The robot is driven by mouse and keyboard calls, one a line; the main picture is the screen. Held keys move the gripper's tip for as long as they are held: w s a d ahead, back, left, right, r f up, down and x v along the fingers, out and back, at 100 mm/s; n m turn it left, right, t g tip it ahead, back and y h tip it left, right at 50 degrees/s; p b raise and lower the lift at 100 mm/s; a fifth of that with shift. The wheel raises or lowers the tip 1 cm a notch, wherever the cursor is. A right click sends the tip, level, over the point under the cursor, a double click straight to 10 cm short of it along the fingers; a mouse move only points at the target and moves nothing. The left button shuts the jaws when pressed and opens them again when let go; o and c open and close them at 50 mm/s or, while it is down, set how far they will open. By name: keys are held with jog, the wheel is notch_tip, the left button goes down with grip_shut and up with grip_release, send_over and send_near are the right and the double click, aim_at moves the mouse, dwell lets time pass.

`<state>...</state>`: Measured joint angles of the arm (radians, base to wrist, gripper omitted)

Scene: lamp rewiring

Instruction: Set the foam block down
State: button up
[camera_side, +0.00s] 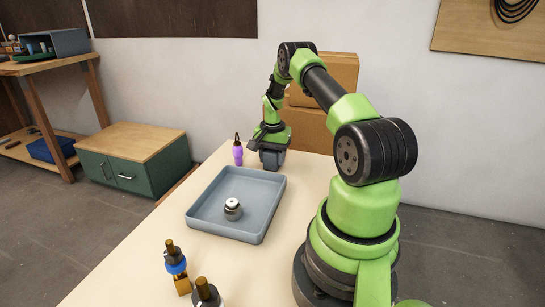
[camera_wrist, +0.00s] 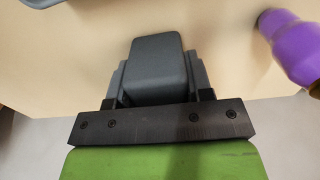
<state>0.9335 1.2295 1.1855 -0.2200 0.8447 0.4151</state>
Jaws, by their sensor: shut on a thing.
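The foam block (camera_wrist: 157,62) is a dark grey block with rounded edges, held between the two fingers of my gripper in the wrist view. My gripper (camera_wrist: 158,80) is shut on it. In the side view my gripper (camera_side: 270,160) points down at the far end of the table, with the grey block (camera_side: 271,159) low between its fingers. I cannot tell whether the block's underside touches the table.
A purple bottle-like object (camera_side: 238,150) stands close to my gripper, also at the wrist view's right (camera_wrist: 291,45). A grey-blue tray (camera_side: 268,222) holds a small round metal part (camera_side: 233,208). Dark-topped items (camera_side: 176,262) stand at the near edge. Cardboard boxes (camera_side: 325,80) rise behind.

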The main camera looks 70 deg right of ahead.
jog(key=o, duration=0.9)
jog(key=shift+f, duration=0.1)
notch_tip(320, 180, up, 12)
jog(key=shift+f, duration=0.2)
jog(key=w+a+r+n+t, duration=0.2)
jog(key=a+r+n, duration=0.2)
jog(key=a+r, duration=0.55)
jog(key=w+a+r+n+t, duration=0.1)
jog(key=a+r+n+t, duration=0.15)
jog(key=a+r, duration=0.7)
jog(key=shift+s+a+f+n+t+y, duration=0.1)
jog(key=shift+s+a+n+t+y, duration=0.3)
jog(key=shift+s+a+n, duration=1.45)
jog(key=shift+s+a+f+n+t+y, duration=0.1)
jog(key=shift+s+a+n+t+y, duration=0.35)
jog(key=shift+s+a, duration=2.55)
jog(key=shift+s+a+f+n+t+y, duration=0.15)
jog(key=shift+s+a+n+t, duration=0.35)
jog(key=shift+s+a+n, duration=1.9)
